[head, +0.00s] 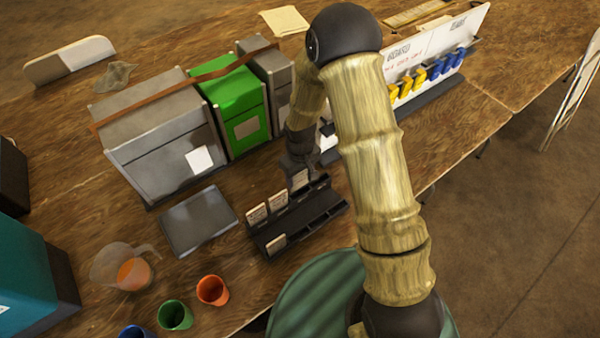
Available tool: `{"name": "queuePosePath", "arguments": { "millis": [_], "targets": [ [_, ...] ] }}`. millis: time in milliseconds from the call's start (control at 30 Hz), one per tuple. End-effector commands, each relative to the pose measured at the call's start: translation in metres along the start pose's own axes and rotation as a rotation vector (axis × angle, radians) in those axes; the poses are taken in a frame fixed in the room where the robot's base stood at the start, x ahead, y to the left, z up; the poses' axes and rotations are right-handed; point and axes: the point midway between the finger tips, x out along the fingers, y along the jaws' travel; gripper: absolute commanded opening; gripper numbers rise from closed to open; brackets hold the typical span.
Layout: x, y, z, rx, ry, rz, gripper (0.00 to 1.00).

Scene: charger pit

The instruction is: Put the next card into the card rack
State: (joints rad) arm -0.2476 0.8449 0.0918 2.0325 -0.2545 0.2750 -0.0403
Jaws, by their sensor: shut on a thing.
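The card rack (318,222) is a black stepped holder with slots, near the front edge of the wooden table. Two pale cards stand side by side at the left of its back row, a left card (257,214) and a right card (279,201). Another card (275,244) sits at the left of the front row. My gripper (300,172) is shut on a pale card (301,180) over the right part of the back row. The held card looks upright. I cannot tell whether its lower edge is in a slot or just above it.
A grey box (165,150), a green box (232,105) and another grey box (272,72) stand behind. A dark flat tray (198,220) lies left of the rack. Orange (212,290) and green (175,315) cups and a clear jug (115,266) stand front left. A white board (440,50) stands behind my arm.

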Motion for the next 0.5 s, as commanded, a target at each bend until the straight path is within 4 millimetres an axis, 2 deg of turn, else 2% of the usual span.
{"name": "queuePosePath", "arguments": {
  "millis": [500],
  "targets": [
    [0.027, 0.000, 0.000, 0.000, 0.000, 0.000, 0.34]
  ]
}}
